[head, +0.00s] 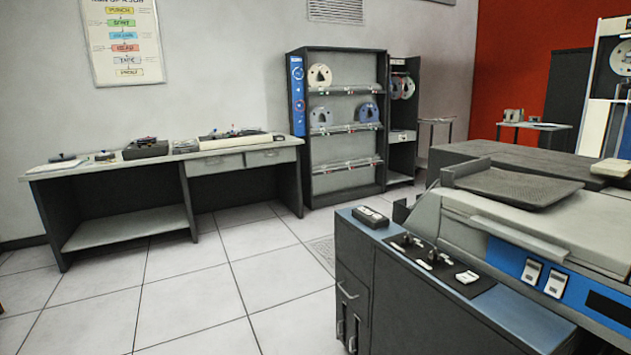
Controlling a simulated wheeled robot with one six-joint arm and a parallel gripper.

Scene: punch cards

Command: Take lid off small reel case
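I cannot pick out the small reel case for certain. A long grey desk (90,169) stands against the left wall. On its left end sits a small, low, dark round item (62,158) with a knob on top. A smaller dark item (105,156) lies just right of it. Either could be a case with its lid, but both are too small to tell. My gripper is not in view.
A dark box (146,150) and other items stand further along the desk. A reel rack (346,100) stands at the back. A large grey-blue machine (510,243) fills the right foreground. The tiled floor (190,275) before the desk is clear.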

